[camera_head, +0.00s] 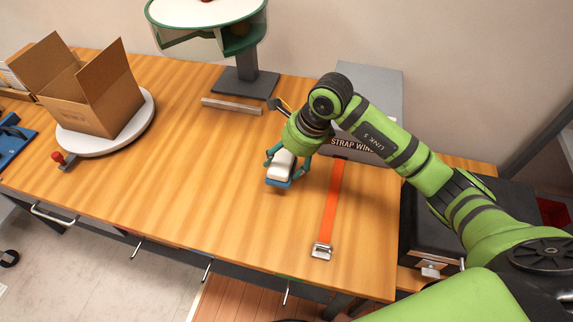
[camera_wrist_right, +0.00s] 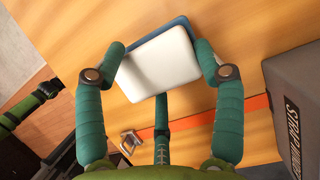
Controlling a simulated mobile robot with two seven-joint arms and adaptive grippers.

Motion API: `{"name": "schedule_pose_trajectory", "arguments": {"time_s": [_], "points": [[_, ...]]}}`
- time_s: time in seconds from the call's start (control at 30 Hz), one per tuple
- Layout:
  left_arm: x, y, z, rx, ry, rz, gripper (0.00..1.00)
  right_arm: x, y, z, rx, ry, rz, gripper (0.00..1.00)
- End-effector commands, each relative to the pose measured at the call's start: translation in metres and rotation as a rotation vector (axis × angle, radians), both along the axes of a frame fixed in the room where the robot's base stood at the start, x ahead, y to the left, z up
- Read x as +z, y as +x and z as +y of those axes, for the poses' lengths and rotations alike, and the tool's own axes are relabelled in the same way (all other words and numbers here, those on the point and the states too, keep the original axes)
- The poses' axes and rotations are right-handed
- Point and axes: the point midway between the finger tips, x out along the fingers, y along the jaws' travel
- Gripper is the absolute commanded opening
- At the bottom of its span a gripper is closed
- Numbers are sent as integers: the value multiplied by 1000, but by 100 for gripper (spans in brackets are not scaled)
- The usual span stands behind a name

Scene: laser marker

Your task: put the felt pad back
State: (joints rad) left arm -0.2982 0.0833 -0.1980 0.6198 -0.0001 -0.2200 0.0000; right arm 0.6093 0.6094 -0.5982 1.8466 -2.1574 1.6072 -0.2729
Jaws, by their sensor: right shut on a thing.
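The felt pad (camera_head: 280,172) shows as a white block with a blue layer along its lower edge. My right gripper (camera_head: 286,160) is shut on it, above the wooden table left of an orange strap. In the right wrist view the white face of the pad (camera_wrist_right: 160,65) sits between the two teal fingers, with the blue layer showing along its far edge. Whether the pad touches the table or hangs just above it, I cannot tell. My left gripper does not show.
The orange strap (camera_head: 332,208) with a metal buckle (camera_head: 321,251) runs from the grey strap winder (camera_head: 368,90). A metal bar (camera_head: 232,105) lies before a dark-based stand (camera_head: 246,82). An open carton (camera_head: 95,98) sits on a white turntable (camera_head: 139,118). The table's front middle is clear.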

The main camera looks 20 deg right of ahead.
Motion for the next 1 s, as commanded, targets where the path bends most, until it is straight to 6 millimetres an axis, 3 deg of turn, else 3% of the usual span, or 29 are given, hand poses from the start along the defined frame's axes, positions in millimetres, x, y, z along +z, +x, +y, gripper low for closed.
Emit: {"name": "schedule_pose_trajectory", "arguments": {"time_s": [0.23, 0.63, 0.67, 0.7, 1.0], "points": [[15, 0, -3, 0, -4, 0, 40, -32, -1, 0, -2, 0, 4, 39], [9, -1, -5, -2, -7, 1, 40, -40, -1, 0, 0, -1, 1, 39], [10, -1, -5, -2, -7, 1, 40, -39, -1, 0, -1, -1, 1, 77], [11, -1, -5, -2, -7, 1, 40, -38, -1, 0, -1, -1, 1, 93], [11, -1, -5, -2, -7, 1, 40, -38, -1, 0, -1, 0, 2, 93]]}}
